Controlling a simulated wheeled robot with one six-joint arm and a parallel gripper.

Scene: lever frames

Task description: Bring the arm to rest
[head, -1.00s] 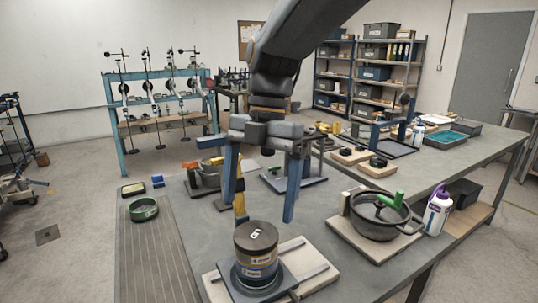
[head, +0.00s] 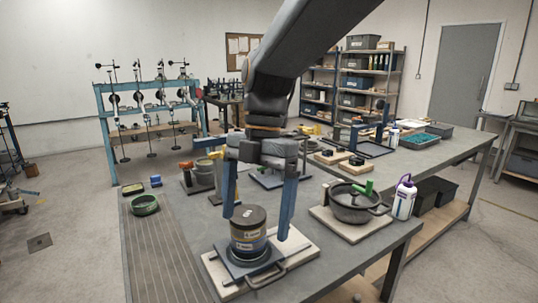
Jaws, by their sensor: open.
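My gripper (head: 257,225) hangs from my arm over the near part of the workbench, pointing down. Its two blue fingers are wide apart with nothing held between them. In the picture the fingertips come down at the left and right of a dark-lidded can (head: 248,232). I cannot tell whether either finger touches the can. The can stands upright on a dark plate on a pale board (head: 300,243). The can's lid and label are visible, and a handle shows at the plate's front.
A dark pot (head: 352,210) with a green handle sits on a board to the right, beside a white bottle (head: 404,200). A green ring-shaped dish (head: 144,205) lies at the left on a ribbed mat (head: 160,255). More fixtures stand behind my gripper. The bench's front right edge is clear.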

